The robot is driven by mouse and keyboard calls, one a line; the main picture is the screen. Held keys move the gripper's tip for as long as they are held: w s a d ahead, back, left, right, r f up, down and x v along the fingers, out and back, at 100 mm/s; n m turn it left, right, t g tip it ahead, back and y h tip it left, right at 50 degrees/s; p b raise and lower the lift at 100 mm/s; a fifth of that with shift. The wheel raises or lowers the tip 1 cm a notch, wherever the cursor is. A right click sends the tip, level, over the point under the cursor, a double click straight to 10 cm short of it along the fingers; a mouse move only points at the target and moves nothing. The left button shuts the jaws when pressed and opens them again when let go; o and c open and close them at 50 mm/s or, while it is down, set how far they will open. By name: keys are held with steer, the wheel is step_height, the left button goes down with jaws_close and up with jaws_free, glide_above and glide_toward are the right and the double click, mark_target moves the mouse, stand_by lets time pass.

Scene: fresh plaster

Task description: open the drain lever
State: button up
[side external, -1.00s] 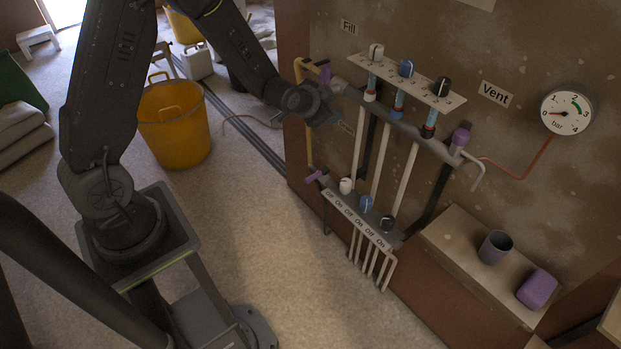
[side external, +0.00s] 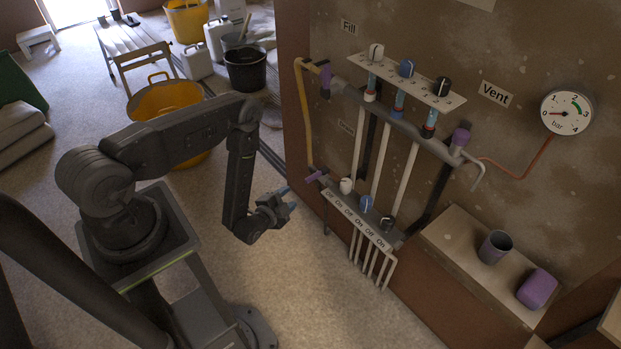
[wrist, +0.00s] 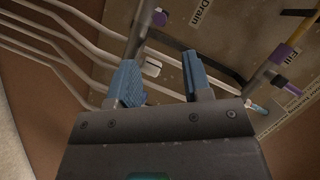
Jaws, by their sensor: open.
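The drain lever (side external: 314,177) is a small purple handle at the lower left end of the lower manifold, below the small Drain label (side external: 345,128) in the side view. It sticks out to the left from the pipework. My gripper (side external: 288,198) is open and empty, left of and slightly lower than the lever in that picture, apart from it. In the wrist view my gripper (wrist: 160,62) shows two blue ribbed fingers spread apart with nothing between them.
A second purple lever (side external: 325,76) sits above on the yellow pipe, near the Fill label (side external: 348,27). Manifold bars, white pipes and a pressure gauge (side external: 567,112) reading about zero are on the wall. A shelf (side external: 460,243) stands right.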

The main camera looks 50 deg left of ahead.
mark_target(311, 178)
steer(key=x, duration=1.3)
steer(key=shift+w+a+f, duration=0.15)
steer(key=shift+w, duration=0.15)
jaws_close()
